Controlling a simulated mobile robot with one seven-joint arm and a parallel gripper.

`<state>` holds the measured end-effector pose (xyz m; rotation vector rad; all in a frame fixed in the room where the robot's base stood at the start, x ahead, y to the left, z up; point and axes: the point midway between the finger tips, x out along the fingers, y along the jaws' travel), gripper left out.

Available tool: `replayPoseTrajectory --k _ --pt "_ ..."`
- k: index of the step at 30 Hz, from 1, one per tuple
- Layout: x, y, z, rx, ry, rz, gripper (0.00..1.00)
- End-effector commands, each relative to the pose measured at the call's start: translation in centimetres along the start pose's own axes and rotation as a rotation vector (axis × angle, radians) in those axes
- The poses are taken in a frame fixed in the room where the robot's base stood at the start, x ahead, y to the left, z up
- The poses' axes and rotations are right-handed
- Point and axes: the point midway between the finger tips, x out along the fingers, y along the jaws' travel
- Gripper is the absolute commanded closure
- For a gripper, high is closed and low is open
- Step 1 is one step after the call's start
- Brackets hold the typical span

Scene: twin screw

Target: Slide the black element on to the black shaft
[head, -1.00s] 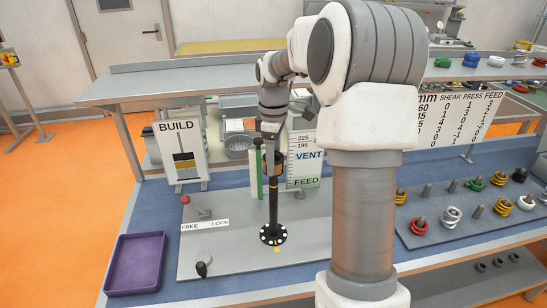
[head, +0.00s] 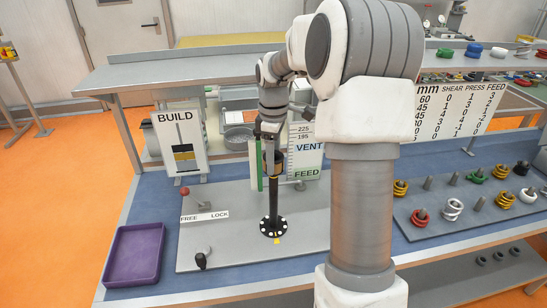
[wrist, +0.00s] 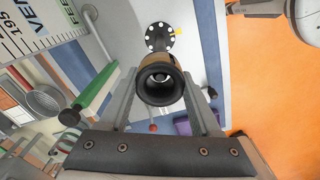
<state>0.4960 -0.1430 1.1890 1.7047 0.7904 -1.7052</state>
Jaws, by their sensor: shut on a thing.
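The black shaft (head: 273,203) stands upright on a round black base with white dots, on the grey plate. My gripper (head: 271,150) is above it, shut on the black element (head: 272,163), which has a tan-gold band. In the wrist view, the element (wrist: 161,84) is between the fingers of my gripper (wrist: 162,100), its black rim facing the camera. A light round shape shows inside its bore. The dotted base (wrist: 160,37) shows beyond it. The element is in line with the shaft top; I cannot tell how far it is around the shaft.
A green vertical bar (head: 259,170) and the VENT/FEED scale board (head: 305,152) stand close beside the shaft. The red-knobbed lever (head: 184,191), a black-knobbed handle (head: 201,260) and a purple tray (head: 134,255) are at the left. A rack of coloured elements (head: 470,215) is at the right.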

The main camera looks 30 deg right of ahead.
Motion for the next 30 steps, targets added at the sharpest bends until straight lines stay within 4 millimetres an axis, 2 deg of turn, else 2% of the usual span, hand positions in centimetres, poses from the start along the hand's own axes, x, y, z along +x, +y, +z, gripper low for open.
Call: replayPoseTrajectory --k 5,30 --pt "0.1 0.0 0.0 0.000 0.000 0.001 1.00" --pt "4.4 0.0 0.0 0.000 0.000 0.000 1.00"
